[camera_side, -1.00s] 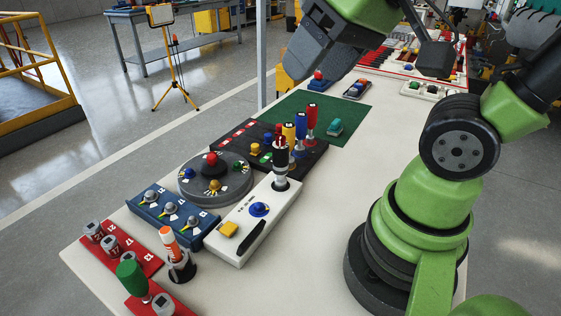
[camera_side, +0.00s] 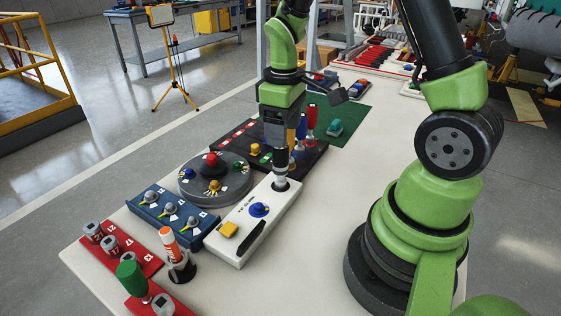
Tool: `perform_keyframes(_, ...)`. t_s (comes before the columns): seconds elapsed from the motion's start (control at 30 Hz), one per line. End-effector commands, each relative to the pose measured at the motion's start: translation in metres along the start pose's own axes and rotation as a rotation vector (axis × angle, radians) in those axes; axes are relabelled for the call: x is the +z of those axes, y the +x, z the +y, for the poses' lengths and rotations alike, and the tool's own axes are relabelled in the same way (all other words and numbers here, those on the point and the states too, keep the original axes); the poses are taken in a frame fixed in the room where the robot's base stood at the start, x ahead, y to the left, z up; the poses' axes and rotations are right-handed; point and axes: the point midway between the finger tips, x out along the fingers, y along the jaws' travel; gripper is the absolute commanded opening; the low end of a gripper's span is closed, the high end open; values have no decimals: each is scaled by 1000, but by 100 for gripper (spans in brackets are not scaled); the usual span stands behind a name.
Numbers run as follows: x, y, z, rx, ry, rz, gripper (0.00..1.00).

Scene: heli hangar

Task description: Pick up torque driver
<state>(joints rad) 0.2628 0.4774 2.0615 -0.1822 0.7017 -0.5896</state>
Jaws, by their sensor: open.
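The torque driver appears to be the dark-handled tool with a silver collar (camera_side: 281,169), upright in a holder at the far end of the white panel (camera_side: 262,228). My gripper (camera_side: 277,143) points straight down at its upper part and is open. The gripper hides the driver's top and most of its handle. I cannot tell whether the jaws are around the handle or in front of it.
A black rack (camera_side: 232,150) behind my gripper holds red (camera_side: 311,120), blue and yellow handled tools, close to it. A grey round turntable (camera_side: 239,187) and a blue switch box (camera_side: 150,203) stand to the left. An orange-and-white marker (camera_side: 171,243) stands in front.

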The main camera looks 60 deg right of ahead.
Motion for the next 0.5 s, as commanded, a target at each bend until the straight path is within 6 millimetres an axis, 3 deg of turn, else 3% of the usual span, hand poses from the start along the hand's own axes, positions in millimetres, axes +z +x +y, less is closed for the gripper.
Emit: perform_keyframes(0.5,-3,58,-3,-2,1,0,64)
